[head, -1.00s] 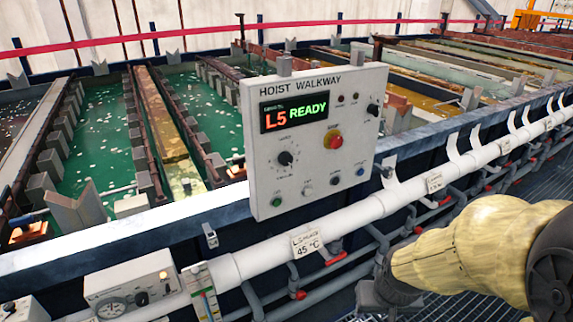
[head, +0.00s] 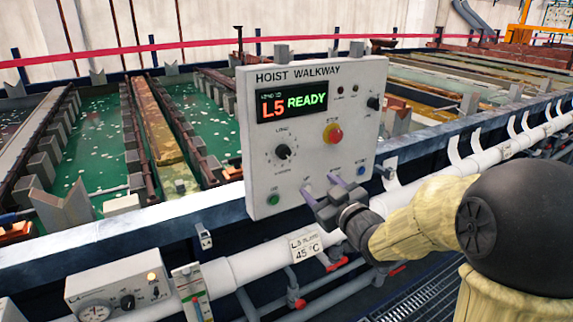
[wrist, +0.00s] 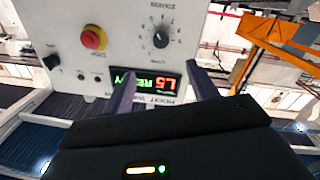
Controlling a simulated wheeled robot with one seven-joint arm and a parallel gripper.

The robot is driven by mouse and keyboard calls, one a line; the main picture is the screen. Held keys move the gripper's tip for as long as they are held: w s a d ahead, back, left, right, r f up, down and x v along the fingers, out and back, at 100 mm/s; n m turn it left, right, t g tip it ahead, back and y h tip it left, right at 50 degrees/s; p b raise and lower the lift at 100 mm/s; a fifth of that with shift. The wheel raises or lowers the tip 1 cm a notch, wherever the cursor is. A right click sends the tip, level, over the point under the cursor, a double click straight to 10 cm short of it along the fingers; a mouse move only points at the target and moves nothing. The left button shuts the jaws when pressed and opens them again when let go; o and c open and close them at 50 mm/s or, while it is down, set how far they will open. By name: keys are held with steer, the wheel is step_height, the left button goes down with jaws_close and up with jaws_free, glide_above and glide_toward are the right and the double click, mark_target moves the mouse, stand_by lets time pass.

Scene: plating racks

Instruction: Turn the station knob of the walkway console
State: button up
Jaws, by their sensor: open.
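The walkway console (head: 310,90) is a white panel marked HOIST WALKWAY, with a lit screen (head: 292,104) reading L5 READY. The station knob (head: 283,152) is a small black dial ringed by marks, left of centre. It also shows upside down in the wrist view (wrist: 160,40), ahead of the gap between my fingers. My gripper (head: 321,187) is open and empty in front of the panel's lower part, below and right of the knob in the head view. In the wrist view my fingers (wrist: 160,82) are spread and apart from the knob.
A red stop button (head: 333,134) sits right of the knob. Another black knob (head: 373,103) is at the panel's right edge. Small buttons, including a green one (head: 273,198), line the bottom. A white pipe (head: 265,262) runs below; green tanks (head: 75,160) lie behind.

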steer(key=shift+a+r, duration=0.15)
steer(key=shift+r, duration=0.05)
steer(key=p, duration=0.5)
glide_toward(285, 154)
steer(key=x, duration=0.8)
steer(key=shift+w+a+f, duration=0.1)
steer(key=shift+w+a, duration=0.1)
steer(key=shift+w, duration=0.1)
